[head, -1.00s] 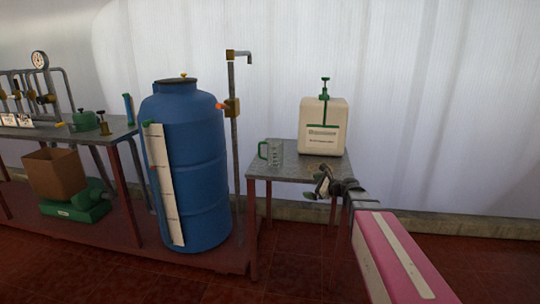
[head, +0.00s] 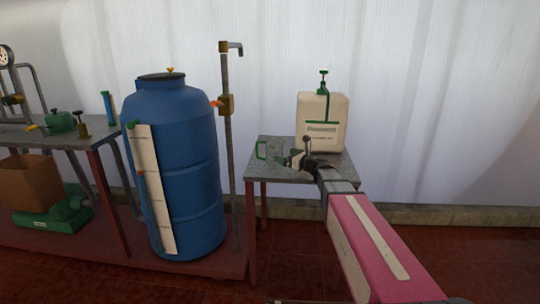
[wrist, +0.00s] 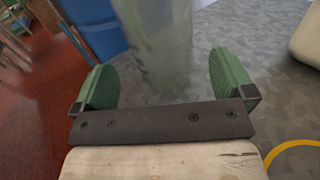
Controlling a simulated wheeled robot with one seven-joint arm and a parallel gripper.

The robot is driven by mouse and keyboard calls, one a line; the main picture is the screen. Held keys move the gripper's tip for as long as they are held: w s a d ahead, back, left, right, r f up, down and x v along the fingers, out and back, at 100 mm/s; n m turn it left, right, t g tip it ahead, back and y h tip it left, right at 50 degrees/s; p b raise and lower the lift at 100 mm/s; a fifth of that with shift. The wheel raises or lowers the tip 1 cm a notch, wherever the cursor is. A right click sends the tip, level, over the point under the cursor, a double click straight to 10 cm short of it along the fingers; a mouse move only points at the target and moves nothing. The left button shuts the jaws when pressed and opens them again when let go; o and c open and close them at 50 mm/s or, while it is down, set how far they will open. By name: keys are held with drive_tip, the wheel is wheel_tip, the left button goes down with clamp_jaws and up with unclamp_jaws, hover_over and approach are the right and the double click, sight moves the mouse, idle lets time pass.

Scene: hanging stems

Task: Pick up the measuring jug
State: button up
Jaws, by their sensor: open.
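The measuring jug (head: 273,150) is clear with a green handle on its left side. It stands upright on the small grey table (head: 262,168). My gripper (head: 289,160) is just right of the jug in the head view and partly covers it. In the wrist view the jug (wrist: 158,40) is a blurred, see-through shape just ahead of and between the two green fingers of my gripper (wrist: 164,80). The fingers are wide apart and hold nothing. I cannot tell whether they touch the jug. The jug's handle is not clear in the wrist view.
A cream canister (head: 321,122) with a green pump stands behind my gripper on the same table. A big blue barrel (head: 180,165) and an upright pipe with a tap (head: 227,110) stand to the left. Red floor (head: 460,255) is open at the right.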

sight(275, 151)
drive_tip(key=x, duration=0.7)
drive_tip(key=shift+w+a+r, duration=0.1)
drive_tip(key=c, duration=0.7)
